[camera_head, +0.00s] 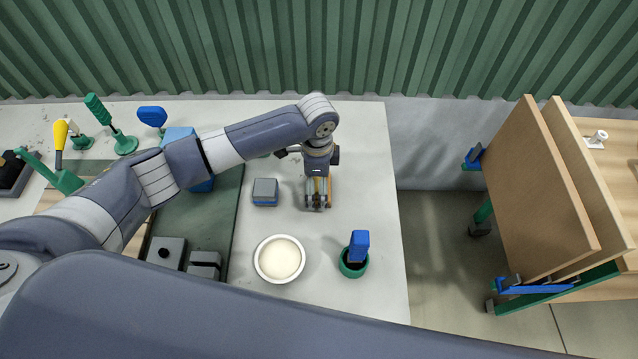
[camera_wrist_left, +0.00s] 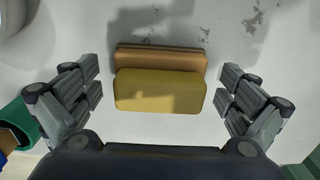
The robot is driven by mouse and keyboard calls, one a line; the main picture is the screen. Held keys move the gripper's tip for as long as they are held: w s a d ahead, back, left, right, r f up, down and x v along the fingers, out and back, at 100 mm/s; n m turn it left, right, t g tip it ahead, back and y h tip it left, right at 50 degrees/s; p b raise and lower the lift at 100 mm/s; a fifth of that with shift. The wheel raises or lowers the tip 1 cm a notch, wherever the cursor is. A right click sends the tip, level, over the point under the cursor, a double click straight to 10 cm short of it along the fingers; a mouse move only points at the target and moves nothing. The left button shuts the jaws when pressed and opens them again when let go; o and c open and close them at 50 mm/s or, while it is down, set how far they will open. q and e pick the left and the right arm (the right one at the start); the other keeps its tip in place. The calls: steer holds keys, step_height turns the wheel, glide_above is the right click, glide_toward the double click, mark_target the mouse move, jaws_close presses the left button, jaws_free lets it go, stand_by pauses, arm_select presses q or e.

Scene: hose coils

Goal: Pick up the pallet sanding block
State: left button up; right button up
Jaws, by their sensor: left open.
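A block with a yellow part (camera_wrist_left: 160,92) and a tan-brown part (camera_wrist_left: 160,58) lies on the pale tabletop in the left wrist view; I take it for the sanding block. My left gripper (camera_wrist_left: 160,98) is open, with one finger to the left and one to the right of the block, both apart from it. In the head view my left gripper (camera_head: 318,204) points down over the table, and only tan slivers of the block show around it. My right gripper is not in view.
A grey and blue block (camera_head: 265,190) lies just left of the gripper. A white bowl (camera_head: 279,259) and a green cup with a blue-topped tool (camera_head: 358,248) stand nearer. Green-handled tools (camera_head: 110,125) stand at the left. The table (camera_head: 375,150) is bare toward its right edge.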

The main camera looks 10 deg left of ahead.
arm_select(q)
steer(key=c, duration=1.2)
steer(key=shift+r, duration=0.15)
step_height(320, 180, up, 10)
steer(key=shift+f+b, duration=0.1)
steer(key=shift+b, duration=0.65)
steer(key=shift+o, duration=0.9)
